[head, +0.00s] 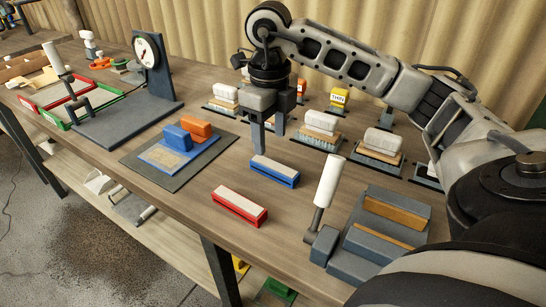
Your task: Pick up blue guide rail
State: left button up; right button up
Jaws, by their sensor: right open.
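The blue guide rail (275,171) is a blue block with a pale top. It lies on the wooden table (190,190), near the middle of the head view. My right gripper (267,140) points down just above and behind the rail, with its fingers apart and nothing between them. One finger seems to come close to the rail's far left end; whether it touches cannot be told. My left gripper is not in view.
A red rail (239,206) lies nearer the front edge. A grey fixture with a white-handled lever (328,182) stands to the right. A dark mat (140,160) bears blue and orange blocks. Brush-like blocks (320,125) stand behind my gripper. A dial gauge stand (152,75) is at left.

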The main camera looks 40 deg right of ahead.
aim_at(272, 165)
jog(key=f, duration=0.7)
jog(key=shift+s+d+f, duration=0.15)
jog(key=shift+d+f, duration=0.05)
grip_shut()
jog(key=shift+r, duration=0.1)
